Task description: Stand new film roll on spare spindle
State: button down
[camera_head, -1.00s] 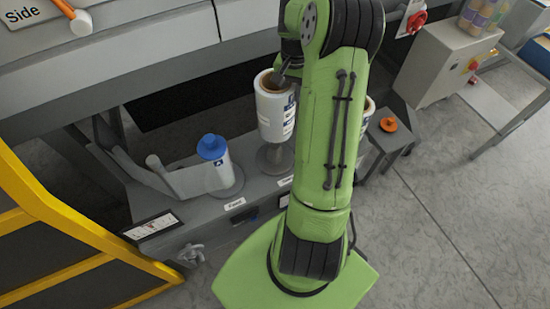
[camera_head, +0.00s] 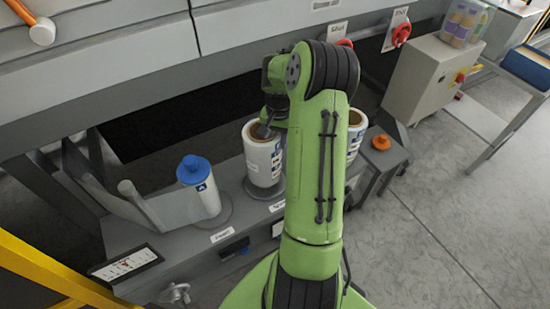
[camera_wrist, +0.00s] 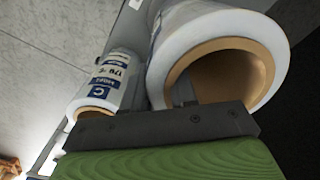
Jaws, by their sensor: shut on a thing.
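A white film roll (camera_head: 264,162) with a brown core stands upright over a round grey base (camera_head: 252,190) on the grey bench; it also shows large in the wrist view (camera_wrist: 170,50). Any spindle inside it is hidden. My gripper (camera_head: 266,130) is at the roll's top rim, shut on its wall, with a finger reaching into the core in the wrist view (camera_wrist: 182,94). A second white roll (camera_head: 355,138) stands to the right, partly behind my arm; it shows at the left in the wrist view (camera_wrist: 118,80).
A slimmer white roll with a blue cap (camera_head: 194,170) stands left on the bench beside grey bent plates (camera_head: 95,180). An orange knob (camera_head: 381,142) sits on a small grey stand at right. A yellow frame (camera_head: 40,270) is at lower left. Open floor lies to the right.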

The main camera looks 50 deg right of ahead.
jog(key=shift+f+b, duration=0.4)
jog(key=shift+f, duration=1.8)
jog(key=shift+f, duration=0.15)
jog(key=c, duration=0.9)
grip_release()
